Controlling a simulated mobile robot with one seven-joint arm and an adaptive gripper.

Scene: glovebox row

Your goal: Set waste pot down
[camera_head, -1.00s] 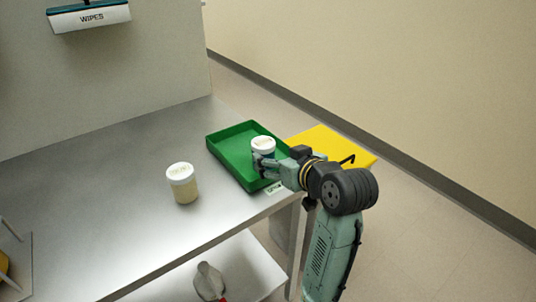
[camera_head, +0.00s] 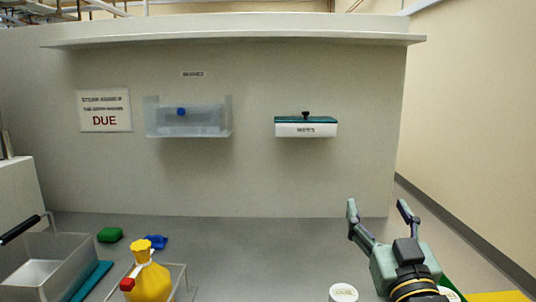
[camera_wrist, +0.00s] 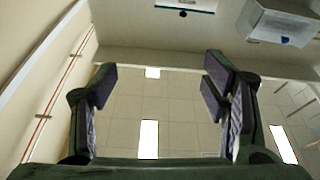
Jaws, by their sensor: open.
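My gripper (camera_head: 378,207) is open and empty, raised above the bench at the right with its fingers pointing up. In the wrist view both fingers (camera_wrist: 158,88) are spread with nothing between them. One white-lidded pot (camera_head: 343,292) stands on the bench left of my gripper, only its lid in view. A second white-lidded pot (camera_head: 449,294) shows at the bottom edge, partly hidden by my gripper, by the green tray (camera_head: 457,285). The lid print is too small to tell which is the waste pot.
A wipes dispenser (camera_head: 306,128) and a clear box (camera_head: 188,117) hang on the back wall. The bench middle (camera_head: 250,250) is clear.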

